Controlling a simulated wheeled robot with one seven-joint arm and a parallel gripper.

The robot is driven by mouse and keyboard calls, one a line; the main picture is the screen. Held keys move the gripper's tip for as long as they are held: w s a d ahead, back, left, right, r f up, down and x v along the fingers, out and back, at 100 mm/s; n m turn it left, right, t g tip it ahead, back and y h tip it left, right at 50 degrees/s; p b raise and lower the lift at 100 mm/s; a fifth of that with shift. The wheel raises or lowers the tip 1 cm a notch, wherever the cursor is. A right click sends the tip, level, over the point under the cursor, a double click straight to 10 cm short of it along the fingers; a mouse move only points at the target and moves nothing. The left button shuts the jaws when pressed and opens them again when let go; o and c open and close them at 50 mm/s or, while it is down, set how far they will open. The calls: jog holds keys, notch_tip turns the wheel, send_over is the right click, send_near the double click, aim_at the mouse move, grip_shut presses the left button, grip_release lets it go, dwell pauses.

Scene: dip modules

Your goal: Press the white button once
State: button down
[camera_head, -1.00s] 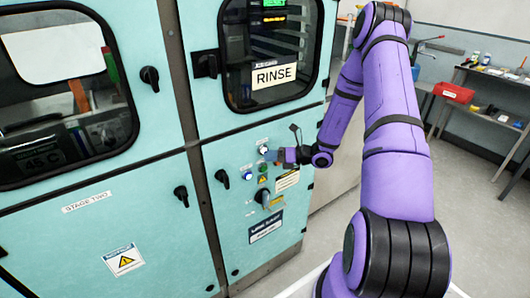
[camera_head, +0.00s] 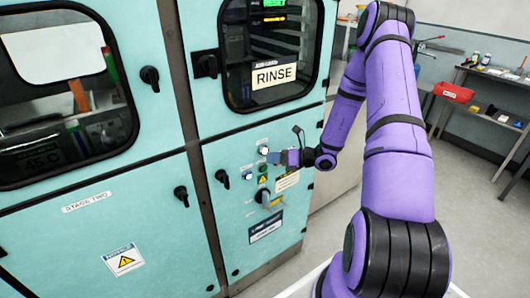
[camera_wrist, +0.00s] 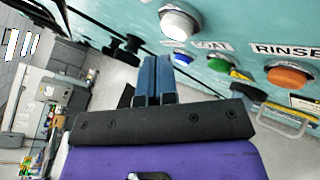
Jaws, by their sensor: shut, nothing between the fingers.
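The white button (camera_head: 263,149) is on the teal cabinet's control panel, at the upper part of the button group. In the wrist view the white button (camera_wrist: 178,22) is a round dome in a metal ring at the top, beyond the fingertips and a little to their right. My gripper (camera_head: 273,158) is at the panel, just below and right of the button. In the wrist view its two blue fingers (camera_wrist: 155,62) are together with nothing between them. A gap shows between fingertips and button in that view. The button's face is not covered.
Near the white button are a blue button (camera_wrist: 181,59), a green button (camera_wrist: 219,64) and an orange button (camera_wrist: 288,77). A rotary switch (camera_head: 263,197) is lower on the panel. The rinse window (camera_head: 272,75) is above. Open floor is to the right.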

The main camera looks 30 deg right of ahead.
jog(key=s, duration=0.5)
jog(key=shift+d, duration=0.1)
dwell(0.4)
dwell(0.7)
jog(key=s+a+r+n+g+h, duration=0.1)
jog(key=s+a+r+n+g, duration=0.25)
jog(key=r+n, duration=0.3)
jog(key=s+a+r+n+g, duration=0.2)
jog(key=a+r+n+g, duration=0.25)
jog(key=r+n, duration=0.2)
jog(key=s+a+r+n+g+h, duration=0.1)
jog(key=s+a+r+n+g, duration=0.15)
jog(key=a+r+n, duration=0.35)
jog(key=s+r+n+t+h, duration=0.4)
jog(key=s+r+n+h, duration=0.6)
jog(key=s+r+n, duration=0.4)
notch_tip(320, 180, up, 3)
jog(key=shift+s+d+f+n, duration=0.15)
jog(key=shift+s+d+n, duration=0.2)
jog(key=shift+s, duration=0.8)
